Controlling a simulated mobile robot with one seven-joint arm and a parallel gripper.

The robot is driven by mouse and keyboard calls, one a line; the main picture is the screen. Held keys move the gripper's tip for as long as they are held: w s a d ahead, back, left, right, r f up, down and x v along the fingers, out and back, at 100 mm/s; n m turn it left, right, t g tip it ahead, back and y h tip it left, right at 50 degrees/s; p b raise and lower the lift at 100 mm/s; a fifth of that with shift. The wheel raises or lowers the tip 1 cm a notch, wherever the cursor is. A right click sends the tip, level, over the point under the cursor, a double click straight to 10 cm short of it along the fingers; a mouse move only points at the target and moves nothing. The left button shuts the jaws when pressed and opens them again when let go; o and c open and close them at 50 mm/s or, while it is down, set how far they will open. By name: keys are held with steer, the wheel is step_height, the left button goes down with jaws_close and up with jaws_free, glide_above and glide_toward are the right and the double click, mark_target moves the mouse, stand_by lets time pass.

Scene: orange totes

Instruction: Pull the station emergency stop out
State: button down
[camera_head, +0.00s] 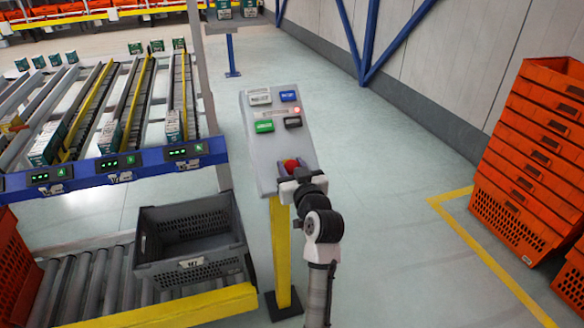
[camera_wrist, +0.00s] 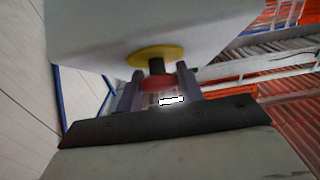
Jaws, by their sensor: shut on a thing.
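The station panel (camera_head: 268,148) is a grey sloped box on a yellow post. Its red emergency stop (camera_head: 291,163) is at the lower part of the panel, partly hidden by my gripper (camera_head: 287,171). In the wrist view the red emergency stop (camera_wrist: 156,84) sits on a dark stem in front of a yellow ring (camera_wrist: 154,56). My gripper (camera_wrist: 158,82) has one finger on each side of the red knob and is shut on it.
Above the stop, the panel has a green button (camera_head: 264,126), a blue button (camera_head: 289,96) and a lit red lamp (camera_head: 296,110). A grey crate (camera_head: 190,270) stands on rollers at left. Stacked orange totes (camera_head: 510,190) stand at right. The floor between is clear.

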steer(key=shift+s+d+r, duration=0.1)
steer(key=shift+s+r, duration=0.3)
steer(key=shift+r, duration=0.05)
steer(key=c, duration=0.9)
jaws_free()
steer(key=shift+r, duration=0.1)
steer(key=shift+s+d, duration=0.15)
steer(key=shift+s, duration=0.2)
steer(key=b+v, duration=0.3)
steer(key=v, duration=1)
steer(key=shift+b, duration=0.4)
